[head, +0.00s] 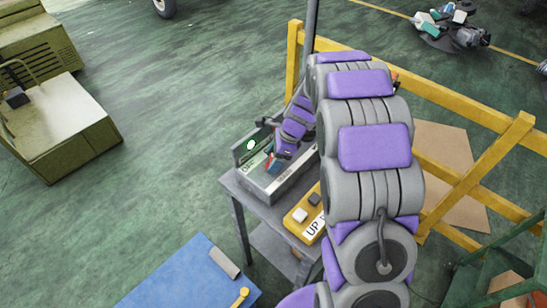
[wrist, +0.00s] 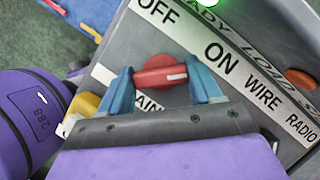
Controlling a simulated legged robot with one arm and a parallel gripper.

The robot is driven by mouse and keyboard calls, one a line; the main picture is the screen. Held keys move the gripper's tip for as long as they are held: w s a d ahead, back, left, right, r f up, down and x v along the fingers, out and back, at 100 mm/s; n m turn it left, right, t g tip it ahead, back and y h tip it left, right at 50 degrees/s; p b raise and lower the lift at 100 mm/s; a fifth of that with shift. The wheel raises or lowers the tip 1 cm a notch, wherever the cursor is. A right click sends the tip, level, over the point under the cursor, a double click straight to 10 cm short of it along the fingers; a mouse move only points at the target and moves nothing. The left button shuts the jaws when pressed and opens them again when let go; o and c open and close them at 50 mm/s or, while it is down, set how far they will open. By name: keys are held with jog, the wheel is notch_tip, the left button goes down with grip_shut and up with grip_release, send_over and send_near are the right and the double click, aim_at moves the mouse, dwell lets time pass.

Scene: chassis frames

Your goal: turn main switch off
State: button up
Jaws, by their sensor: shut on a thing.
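The main switch is a red rotary knob (wrist: 158,76) on a grey control panel (wrist: 110,55), clear in the wrist view. Its white mark sits at its right end, on the side of the "ON" label; "OFF" is printed to the upper left. The label below it is partly hidden, with "AIN" readable. My gripper (wrist: 162,80) has its blue fingers on either side of the knob and is shut on it. In the head view my gripper (head: 276,154) is at the grey control box (head: 290,186); the knob there is too small to make out well.
A green lamp (head: 250,145) glows on the panel. A yellow box marked "UP" (head: 308,228) lies beside the control box on the small grey table (head: 233,187). A yellow railing (head: 470,180) stands behind my arm.

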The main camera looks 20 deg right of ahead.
jog(key=shift+d, duration=0.1)
jog(key=c, duration=0.3)
